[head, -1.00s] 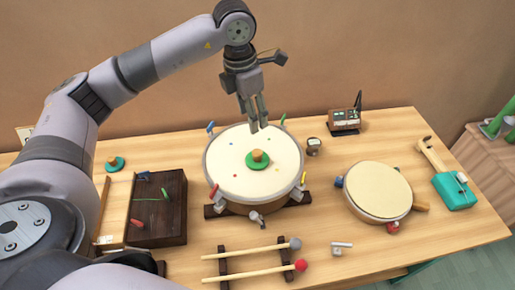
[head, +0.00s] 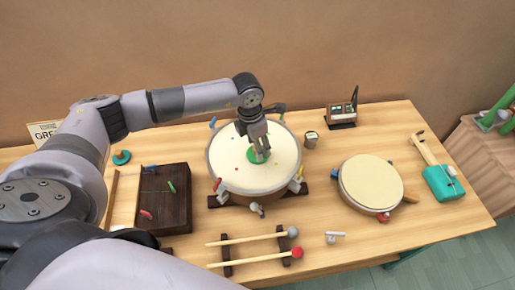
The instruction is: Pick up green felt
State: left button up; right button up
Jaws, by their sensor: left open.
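The green felt (head: 252,155) is a small green disc lying on the pale skin of the large round drum (head: 226,152). Its wooden knob, plain a second ago, is now hidden by my gripper. My left gripper (head: 259,156) is open and points down over the felt, with its fingers at the felt's knob. I cannot tell whether the fingers touch it. My right gripper is not in view.
Colored clamps ring the large drum. A dark wooden box (head: 165,215) stands left, a smaller drum (head: 371,184) right, and two mallets (head: 250,238) lie on a rack in front. Another green disc (head: 121,157) lies at the back left. Bare table shows between them.

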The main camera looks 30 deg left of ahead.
pick_arm(q)
jog(key=shift+f, duration=0.55)
grip_shut()
